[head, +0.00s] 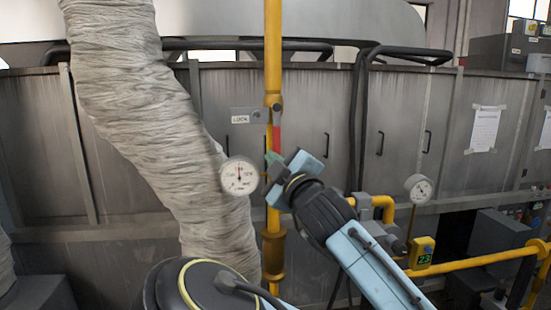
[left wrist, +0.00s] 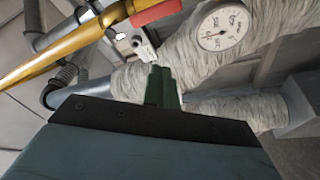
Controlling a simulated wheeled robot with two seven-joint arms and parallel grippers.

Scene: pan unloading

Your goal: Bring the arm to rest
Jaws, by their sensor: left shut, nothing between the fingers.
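My left arm (head: 378,262) rises from the bottom of the head view, with a dark wrist joint and pale blue links. My left gripper (head: 272,158) is raised in front of the yellow vertical pipe, just right of a round white gauge. Its dark green fingers are small in the head view. In the left wrist view the fingers (left wrist: 161,82) are together and hold nothing. I cannot tell whether they touch the pipe. My right gripper is not in view.
The yellow pipe (head: 273,60) has a red band. The gauge (head: 239,176) is beside it. A thick wrapped duct (head: 130,90) runs down on the left. Grey cabinets (head: 330,110) stand behind. A second gauge (head: 418,187) and yellow piping (head: 480,262) are on the right.

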